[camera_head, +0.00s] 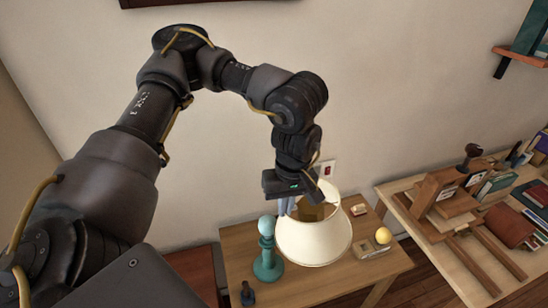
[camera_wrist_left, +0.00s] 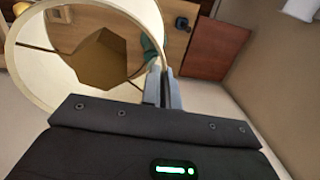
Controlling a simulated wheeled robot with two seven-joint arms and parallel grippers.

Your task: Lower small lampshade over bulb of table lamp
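A cream lampshade (camera_head: 314,240) hangs from my left gripper (camera_head: 290,203). The fingers are shut on its rim, which also shows in the left wrist view (camera_wrist_left: 22,75). The teal table lamp (camera_head: 267,264) stands upright on the small wooden table, with a pale round bulb (camera_head: 266,225) on top. The shade is to the right of the lamp in the head view, not around the bulb. In the left wrist view, part of something teal (camera_wrist_left: 151,50) shows beyond the rim, close to the fingers (camera_wrist_left: 162,88). My right gripper is not in view.
The small wooden table (camera_head: 345,285) also holds a yellow ball (camera_head: 383,235) on a wooden piece, a small box (camera_head: 358,209) and a small dark blue object (camera_head: 248,293). A workbench (camera_head: 470,262) with a wooden press (camera_head: 443,195) and books stands right. A wall is behind.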

